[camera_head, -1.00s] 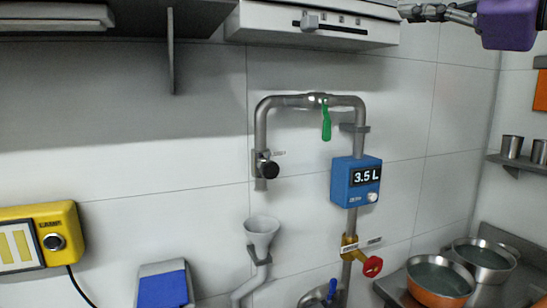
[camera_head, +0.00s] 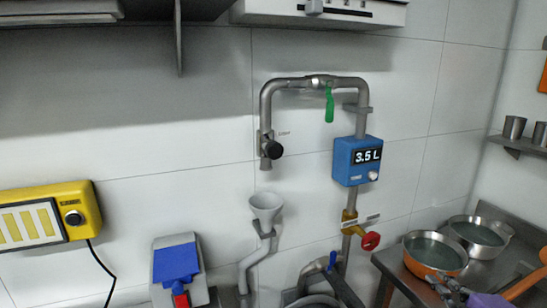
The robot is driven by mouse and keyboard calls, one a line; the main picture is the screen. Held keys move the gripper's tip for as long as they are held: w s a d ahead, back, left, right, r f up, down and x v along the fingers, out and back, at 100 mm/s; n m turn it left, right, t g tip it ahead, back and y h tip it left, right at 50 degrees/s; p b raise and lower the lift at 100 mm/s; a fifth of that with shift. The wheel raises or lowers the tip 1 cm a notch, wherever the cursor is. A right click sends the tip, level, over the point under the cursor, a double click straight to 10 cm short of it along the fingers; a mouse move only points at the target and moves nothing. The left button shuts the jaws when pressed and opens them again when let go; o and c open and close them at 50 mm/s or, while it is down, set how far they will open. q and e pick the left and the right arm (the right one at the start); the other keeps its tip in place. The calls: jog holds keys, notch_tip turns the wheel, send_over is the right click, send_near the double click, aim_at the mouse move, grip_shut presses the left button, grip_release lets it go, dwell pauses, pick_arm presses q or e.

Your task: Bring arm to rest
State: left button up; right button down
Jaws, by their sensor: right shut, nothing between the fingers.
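My right gripper (camera_head: 436,283) shows at the lower right edge of the head view, with a purple part of my arm (camera_head: 487,301) behind it. It is shut and empty. My left gripper is out of view.
An orange pan (camera_head: 432,268) and a metal pan (camera_head: 480,232) stand on a steel counter at right. A blue meter reading 3.5 L (camera_head: 357,160), a green-handled pipe (camera_head: 286,84), a red valve (camera_head: 370,241) and a funnel (camera_head: 266,207) are on the wall. A yellow box (camera_head: 45,214) hangs left.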

jog(key=s+a+f+m+g, duration=0.1)
jog(key=s+a+f+m, duration=0.2)
jog(key=s+f, duration=0.3)
jog(key=s+a+f+m+g+h+p, duration=0.1)
jog(key=s+a+f+m+g, duration=0.15)
jog(key=s+f, duration=0.35)
jog(key=s+a+f+m+g, duration=0.15)
jog(key=s+f+m, duration=0.25)
jog(key=f, duration=0.4)
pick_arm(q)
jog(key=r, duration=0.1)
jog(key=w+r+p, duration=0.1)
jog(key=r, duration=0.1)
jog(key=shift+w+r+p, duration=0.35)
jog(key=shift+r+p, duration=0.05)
pick_arm(e)
jog(key=s+a+f+m+g, duration=0.1)
jog(key=s+a+f+m, duration=0.2)
jog(key=s+a, duration=0.4)
jog(key=s+a+f+m+g, duration=0.1)
jog(key=s+a+f+m, duration=0.2)
jog(key=s, duration=1)
jog(key=a+f, duration=0.3)
jog(key=a, duration=0.1)
jog(key=shift+a, duration=0.25)
